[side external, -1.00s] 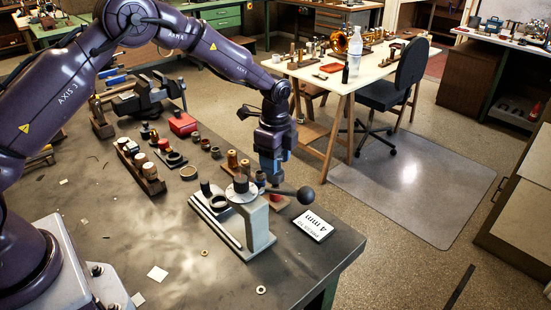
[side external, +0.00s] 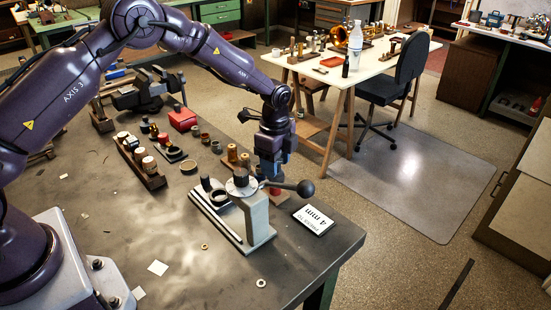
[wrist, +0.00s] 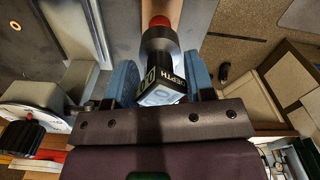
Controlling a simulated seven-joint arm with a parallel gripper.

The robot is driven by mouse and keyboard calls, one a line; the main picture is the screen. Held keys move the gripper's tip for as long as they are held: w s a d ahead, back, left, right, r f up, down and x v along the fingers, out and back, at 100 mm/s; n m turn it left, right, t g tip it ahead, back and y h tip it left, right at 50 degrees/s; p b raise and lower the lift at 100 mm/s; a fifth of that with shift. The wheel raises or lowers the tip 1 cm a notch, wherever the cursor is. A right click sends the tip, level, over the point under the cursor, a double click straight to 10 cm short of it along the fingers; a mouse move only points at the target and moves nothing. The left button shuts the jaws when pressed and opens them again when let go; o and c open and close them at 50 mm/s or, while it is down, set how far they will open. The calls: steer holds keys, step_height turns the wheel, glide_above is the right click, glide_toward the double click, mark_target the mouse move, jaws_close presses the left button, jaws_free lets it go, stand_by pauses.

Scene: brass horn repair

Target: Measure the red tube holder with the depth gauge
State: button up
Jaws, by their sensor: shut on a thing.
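In the side view my gripper (side external: 270,172) points down behind the lever press, low over the red holder (side external: 275,192).
The grey lever press (side external: 258,222) with its black ball lever (side external: 304,188) stands close in front of my gripper. A card reading 4 mm (side external: 313,220) lies to the right, near the bench edge. Wooden racks, rings and a red box (side external: 183,120) stand to the left.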

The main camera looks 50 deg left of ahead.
steer(key=shift+f, duration=0.65)
steer(key=o, duration=1.4)
steer(key=shift+o, duration=0.2)
steer(key=shift+r, duration=0.1)
steer(key=shift+r, duration=3.45)
